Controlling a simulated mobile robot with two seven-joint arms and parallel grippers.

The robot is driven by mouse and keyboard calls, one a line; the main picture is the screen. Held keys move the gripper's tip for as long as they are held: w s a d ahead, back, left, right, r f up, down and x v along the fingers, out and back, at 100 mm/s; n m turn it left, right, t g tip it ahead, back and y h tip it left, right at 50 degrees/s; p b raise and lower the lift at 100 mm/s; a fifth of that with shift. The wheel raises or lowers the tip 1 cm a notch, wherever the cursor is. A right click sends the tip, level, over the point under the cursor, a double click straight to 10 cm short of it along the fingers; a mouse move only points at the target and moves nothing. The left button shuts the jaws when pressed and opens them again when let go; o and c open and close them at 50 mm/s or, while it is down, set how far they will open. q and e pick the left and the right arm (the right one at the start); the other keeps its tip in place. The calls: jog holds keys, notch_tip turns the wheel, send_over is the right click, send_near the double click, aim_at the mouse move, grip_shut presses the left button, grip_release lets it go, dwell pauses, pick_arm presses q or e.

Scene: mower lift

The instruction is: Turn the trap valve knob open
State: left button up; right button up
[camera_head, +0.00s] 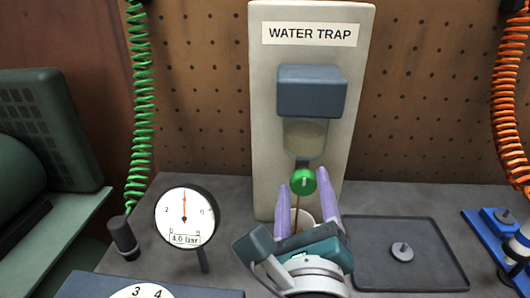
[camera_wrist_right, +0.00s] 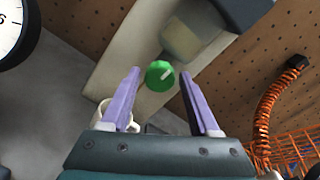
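The green trap valve knob (camera_head: 302,181) sits at the bottom of the water trap's clear bowl (camera_head: 304,138), with a pale mark on its face. A thin brownish stream runs from below the knob toward a whitish cup (camera_head: 291,216), partly hidden by my gripper. My right gripper (camera_head: 306,192) is open, its purple fingers pointing up at the knob. In the right wrist view the knob (camera_wrist_right: 159,76) lies between and just beyond the fingertips (camera_wrist_right: 160,72), with gaps on both sides. My left gripper is not in view.
A gauge (camera_head: 185,217) reading 4.0 bar stands left of the trap panel (camera_head: 262,100). A dark tray (camera_head: 440,262) with a small grey part (camera_head: 402,251) lies at right. A green coiled hose (camera_head: 141,100) and an orange one (camera_head: 508,100) hang at the sides.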

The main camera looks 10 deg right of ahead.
jog(key=shift+o, duration=0.9)
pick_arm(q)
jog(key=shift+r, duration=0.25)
pick_arm(e)
jog(key=v, duration=1)
